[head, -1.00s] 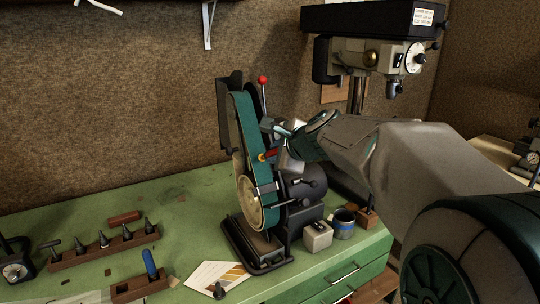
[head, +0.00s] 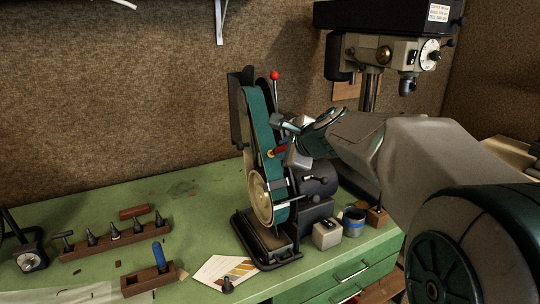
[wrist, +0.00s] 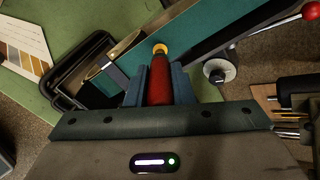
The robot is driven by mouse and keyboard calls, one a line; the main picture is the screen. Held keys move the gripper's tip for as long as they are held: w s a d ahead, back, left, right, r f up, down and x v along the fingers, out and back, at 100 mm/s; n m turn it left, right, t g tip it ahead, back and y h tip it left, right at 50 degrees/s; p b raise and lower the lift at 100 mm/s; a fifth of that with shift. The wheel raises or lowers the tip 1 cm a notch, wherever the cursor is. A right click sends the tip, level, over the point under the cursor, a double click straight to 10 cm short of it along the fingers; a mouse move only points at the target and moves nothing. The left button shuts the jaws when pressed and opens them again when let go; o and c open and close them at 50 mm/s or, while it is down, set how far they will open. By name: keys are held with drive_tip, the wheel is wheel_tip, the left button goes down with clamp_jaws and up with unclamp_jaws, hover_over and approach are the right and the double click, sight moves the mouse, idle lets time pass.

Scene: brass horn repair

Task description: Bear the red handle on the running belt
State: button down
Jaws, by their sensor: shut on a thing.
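My gripper (head: 287,146) is shut on the red handle (wrist: 160,86), which lies lengthwise between the two fingers. The handle has a yellow end (wrist: 160,49) that points at the green belt (wrist: 187,38) of the upright belt grinder. In the head view the yellow end (head: 271,153) shows at the front edge of the belt (head: 263,125). The end overlaps the belt in both views; I cannot tell whether it touches. Much of the handle is hidden by the fingers in the head view. Whether the belt runs cannot be seen.
The grinder has a lever with a red ball (head: 275,75) and a pale wheel (head: 261,199). A grey box (head: 327,235) and a blue-banded can (head: 353,222) stand right of it. A drill press (head: 385,50) stands behind. Tool racks (head: 115,239) lie left on the green bench.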

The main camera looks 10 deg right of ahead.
drive_tip(key=shift+w+a+f, duration=0.1)
drive_tip(key=shift+w+f, duration=0.1)
drive_tip(key=shift+w, duration=0.1)
idle(0.9)
drive_tip(key=p+v, duration=0.1)
drive_tip(key=v, duration=0.6)
drive_tip(key=shift+p, duration=0.4)
